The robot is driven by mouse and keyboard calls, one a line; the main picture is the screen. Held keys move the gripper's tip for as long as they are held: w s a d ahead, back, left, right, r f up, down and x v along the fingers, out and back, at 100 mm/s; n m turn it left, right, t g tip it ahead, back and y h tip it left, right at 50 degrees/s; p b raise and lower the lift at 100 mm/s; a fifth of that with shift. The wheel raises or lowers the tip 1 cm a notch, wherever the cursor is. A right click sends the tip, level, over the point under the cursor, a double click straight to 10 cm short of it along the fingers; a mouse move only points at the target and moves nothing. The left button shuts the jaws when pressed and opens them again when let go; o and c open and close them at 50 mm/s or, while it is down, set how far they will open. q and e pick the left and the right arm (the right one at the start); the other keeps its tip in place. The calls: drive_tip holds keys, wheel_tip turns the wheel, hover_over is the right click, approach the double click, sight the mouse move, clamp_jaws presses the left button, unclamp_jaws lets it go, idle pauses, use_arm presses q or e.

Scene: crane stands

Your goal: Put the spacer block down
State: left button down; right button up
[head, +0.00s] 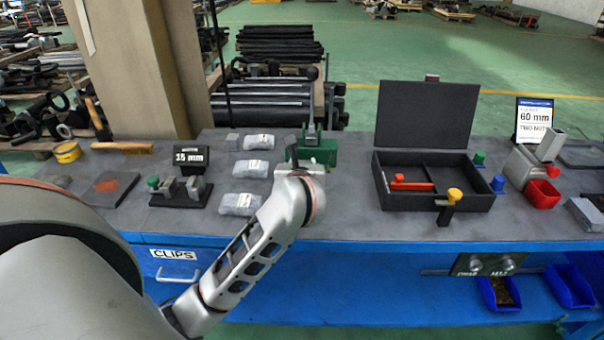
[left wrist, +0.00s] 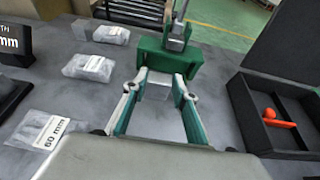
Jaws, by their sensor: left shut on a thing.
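My left gripper (left wrist: 159,84) is in the left wrist view, its two green-lined fingers reaching forward over the grey bench. A green fixture with a grey upright (left wrist: 168,57) stands just beyond the fingertips. It also shows in the head view (head: 325,152), partly behind my left wrist. In the head view my left wrist hides the fingers and the block. I cannot tell whether the block touches the bench or the fixture. My right gripper is not in view.
Clear bags (head: 243,204) lie left of my wrist, beside a stand marked 15 mm (head: 191,156). An open black case (head: 387,198) stands to the right, with a red-handled tool inside. Bare bench (head: 348,215) lies between my wrist and the case.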

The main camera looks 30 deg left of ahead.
use_arm(q)
wheel_tip(320, 180, up, 16)
drive_tip(key=p, duration=0.3)
